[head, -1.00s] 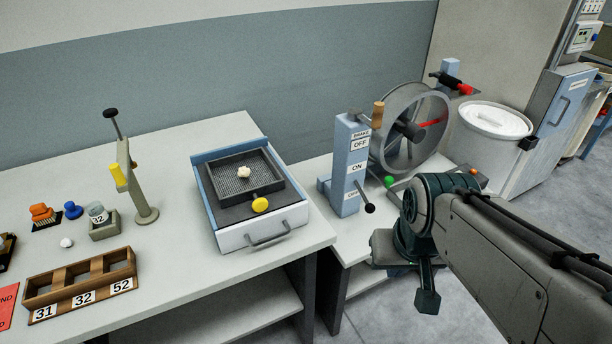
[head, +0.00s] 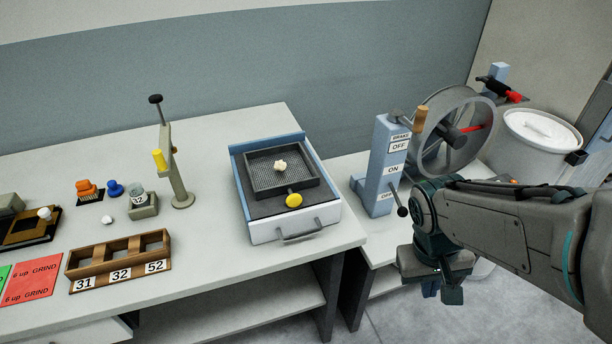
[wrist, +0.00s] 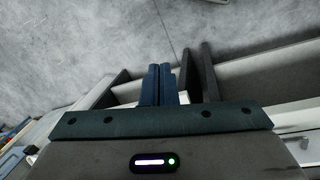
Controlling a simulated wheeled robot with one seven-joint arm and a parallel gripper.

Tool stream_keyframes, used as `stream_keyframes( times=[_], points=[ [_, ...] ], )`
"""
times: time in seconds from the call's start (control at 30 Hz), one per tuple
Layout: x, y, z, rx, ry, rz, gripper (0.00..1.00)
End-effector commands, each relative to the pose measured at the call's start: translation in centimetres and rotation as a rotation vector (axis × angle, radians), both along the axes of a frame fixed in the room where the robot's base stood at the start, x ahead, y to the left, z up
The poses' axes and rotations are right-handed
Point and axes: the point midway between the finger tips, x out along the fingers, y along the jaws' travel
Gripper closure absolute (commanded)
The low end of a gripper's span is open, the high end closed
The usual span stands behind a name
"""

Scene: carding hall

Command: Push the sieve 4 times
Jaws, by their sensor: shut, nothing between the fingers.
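The sieve (head: 267,184) is a dark square mesh tray with a whitish lump (head: 280,165) lying on it. It sits inside a blue and white box (head: 240,190) on the table, and a yellow knob (head: 293,200) is at its front. My gripper (head: 430,289) is to the right of the box, beyond the table's right end and apart from the sieve. In the wrist view its two blue fingers (wrist: 158,82) are together, with nothing between them, pointing over the floor. The sieve is not clearly visible in the wrist view.
A blue lever post (head: 378,165) marked ON and OFF and a large wheel (head: 450,130) stand behind my gripper. A white bin (head: 540,140) is at the right. A wooden numbered rack (head: 118,260) and a levered stand (head: 180,180) are left of the box.

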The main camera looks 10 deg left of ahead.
Motion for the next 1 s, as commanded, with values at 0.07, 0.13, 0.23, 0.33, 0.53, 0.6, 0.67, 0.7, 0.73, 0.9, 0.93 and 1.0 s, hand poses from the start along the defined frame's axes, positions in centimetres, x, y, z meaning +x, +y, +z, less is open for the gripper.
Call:
stream_keyframes(
  times=[0.07, 0.13, 0.23, 0.33, 0.53, 0.6, 0.67, 0.7, 0.73, 0.9, 0.93, 1.0],
  points=[
    [0.3, 0.6, -0.9, -0.094, 0.074, 0.084, 1.0],
    [0.7, 0.9, -1.7, -0.183, 0.119, 0.153, 1.0],
    [1.3, 1.4, -2.8, -0.321, 0.168, 0.256, 1.0],
    [2.1, 2.0, -3.6, -0.467, 0.197, 0.366, 1.0],
    [4.0, 4.2, -4.5, -0.779, 0.187, 0.601, 1.0],
    [4.8, 5.3, -4.6, -0.889, 0.16, 0.689, 1.0],
    [5.4, 6.4, -4.6, -0.986, 0.13, 0.765, 1.0],
    [5.8, 7.3, -4.6, -1.05, 0.105, 0.817, 1.0],
    [6.1, 8.0, -4.6, -1.097, 0.084, 0.854, 1.0],
    [7.4, 12.9, -4.4, -1.357, -0.076, 1.08, 1.0],
    [7.5, 13.8, -4.4, -1.398, -0.108, 1.12, 1.0],
    [7.6, 16.0, -4.2, -1.489, -0.186, 1.205, 1.0]
  ],
)
